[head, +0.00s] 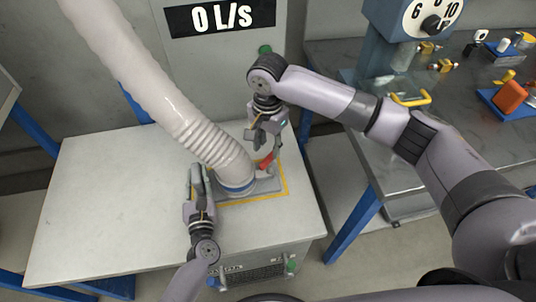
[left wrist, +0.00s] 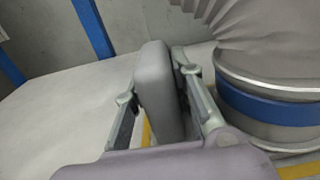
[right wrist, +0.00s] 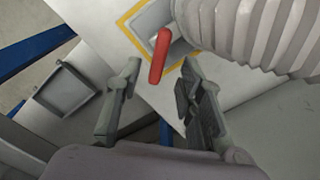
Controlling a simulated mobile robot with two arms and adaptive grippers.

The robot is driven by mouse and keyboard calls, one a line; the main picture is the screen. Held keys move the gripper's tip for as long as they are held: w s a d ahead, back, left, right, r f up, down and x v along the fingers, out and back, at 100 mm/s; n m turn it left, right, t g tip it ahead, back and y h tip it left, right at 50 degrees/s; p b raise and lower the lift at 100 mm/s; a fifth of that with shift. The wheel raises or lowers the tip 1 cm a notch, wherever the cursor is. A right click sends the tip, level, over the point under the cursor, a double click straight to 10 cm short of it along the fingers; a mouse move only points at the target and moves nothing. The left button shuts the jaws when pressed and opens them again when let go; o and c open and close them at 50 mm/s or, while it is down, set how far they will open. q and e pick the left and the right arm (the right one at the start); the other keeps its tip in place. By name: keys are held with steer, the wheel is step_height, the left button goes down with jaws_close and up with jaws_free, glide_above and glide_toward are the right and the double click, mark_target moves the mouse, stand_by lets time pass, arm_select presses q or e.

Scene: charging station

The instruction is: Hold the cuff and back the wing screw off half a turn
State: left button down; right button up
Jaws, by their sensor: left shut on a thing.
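The cuff (head: 238,188), a grey ring with a blue band, is at the lower end of the ribbed hose (head: 205,132). It also shows at the right of the left wrist view (left wrist: 275,108). My left gripper (head: 197,172) is shut on a grey upright grip (left wrist: 157,88) beside the cuff. The join between grip and cuff is hidden. The red wing screw (head: 267,161) is to the right of the cuff. It also shows in the right wrist view (right wrist: 160,55). My right gripper (right wrist: 161,76) is open and empty, with its fingers apart near the red wing.
The white bench top (head: 100,215) is clear on the left. A yellow outline (head: 262,198) surrounds the base plate. A display (head: 220,17) behind reads 0 L/s. A metal table (head: 440,120) with a dial stand, brass fittings and an orange block (head: 510,97) is on the right.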

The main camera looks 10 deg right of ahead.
mark_target(268, 158)
step_height(268, 158, down, 5)
steer(key=shift+f, duration=0.1)
steer(key=shift+c, duration=0.6)
jaws_close()
